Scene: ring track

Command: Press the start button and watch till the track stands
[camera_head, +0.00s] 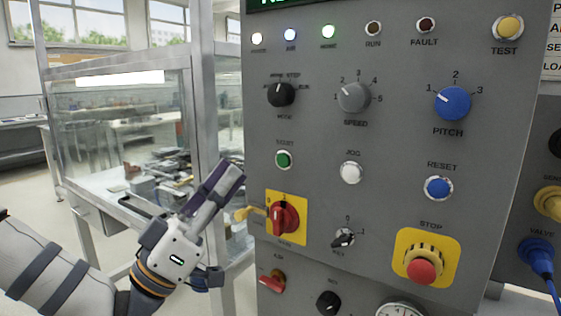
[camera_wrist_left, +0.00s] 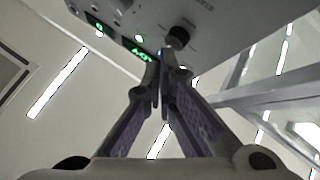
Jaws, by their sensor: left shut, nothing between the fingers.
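The green start button (camera_head: 283,159) sits on the left part of the grey control panel (camera_head: 400,140) in the head view, with a small label above it. My left gripper (camera_head: 236,170) is shut and empty, its dark purple fingers pointing up and right toward the panel. In the picture its tips are to the left of the button, with a gap between. In the left wrist view the shut fingertips (camera_wrist_left: 162,72) show below the panel face (camera_wrist_left: 150,18). My right gripper is out of view.
A red rotary switch on a yellow plate (camera_head: 272,200) is close right of my fingers. A red stop button (camera_head: 421,271) is low on the panel. A glass-walled enclosure (camera_head: 130,120) with a metal frame stands behind my left arm; I cannot make out a track inside.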

